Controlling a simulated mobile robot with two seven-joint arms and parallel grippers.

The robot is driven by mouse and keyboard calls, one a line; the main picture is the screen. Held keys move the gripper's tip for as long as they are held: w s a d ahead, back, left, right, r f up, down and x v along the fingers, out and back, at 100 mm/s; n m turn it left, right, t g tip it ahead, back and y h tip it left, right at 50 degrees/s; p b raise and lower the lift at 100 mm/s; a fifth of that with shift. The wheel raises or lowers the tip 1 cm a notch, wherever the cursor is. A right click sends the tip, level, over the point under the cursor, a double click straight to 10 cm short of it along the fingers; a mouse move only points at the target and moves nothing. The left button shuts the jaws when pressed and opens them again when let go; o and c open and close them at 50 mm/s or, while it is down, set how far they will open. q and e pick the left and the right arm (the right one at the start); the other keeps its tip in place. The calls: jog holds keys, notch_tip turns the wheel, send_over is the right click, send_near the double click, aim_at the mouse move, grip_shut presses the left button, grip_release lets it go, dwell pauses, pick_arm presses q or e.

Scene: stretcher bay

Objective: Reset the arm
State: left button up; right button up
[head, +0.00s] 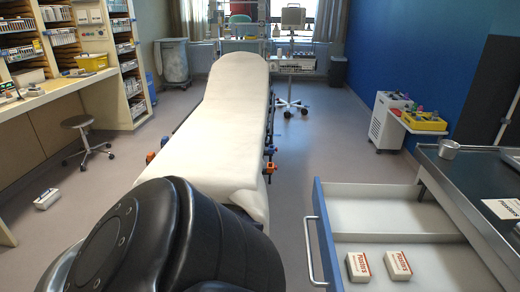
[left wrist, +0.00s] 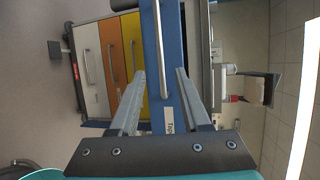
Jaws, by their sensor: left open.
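My left gripper (left wrist: 160,72) shows in the left wrist view with its two grey fingers spread apart. The jaws are empty. A blue drawer front (left wrist: 172,60) with a long metal handle (left wrist: 159,45) lies beyond and between the fingers in the picture; I cannot tell how far it is from the fingertips. In the head view the blue-fronted drawer (head: 328,235) stands pulled out at lower right. A large black link of my arm fills the lower left of the head view; no gripper shows there. My right gripper is out of view.
Two small boxes (head: 358,266) (head: 398,265) lie in the open drawer. A dark-topped cart (head: 465,178) with a metal cup (head: 448,149) is on the right. The white stretcher (head: 215,140) stands beyond my arm. Coloured drawers (left wrist: 110,60) show in the left wrist view. Floor is clear between stretcher and cart.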

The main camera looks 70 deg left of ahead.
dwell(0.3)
pick_arm(q)
jog(key=s+d+f+n+g+y, duration=0.1)
jog(key=d+f+n+g, duration=0.2)
jog(key=f, duration=0.4)
jog(key=s+d+f+n+g+y, duration=0.15)
jog(key=f+n, duration=0.25)
jog(key=f, duration=0.4)
jog(key=d+f+n+g, duration=0.2)
jog(key=d+f+n, duration=0.15)
jog(key=f, duration=0.35)
jog(key=s+d+f+n+g+h, duration=0.1)
jog(key=s+d+f+n+g, duration=0.2)
jog(key=d+f, duration=0.4)
jog(key=s+d+f+n+g+h, duration=0.1)
jog(key=s+d+f+n+g, duration=0.2)
jog(key=s+d+f+g, duration=0.2)
jog(key=s+d+f, duration=0.1)
jog(key=d+f, duration=0.2)
jog(key=d, duration=0.4)
jog(key=shift+s+d, duration=0.15)
jog(key=shift+s, duration=0.1)
jog(key=shift+h, duration=0.25)
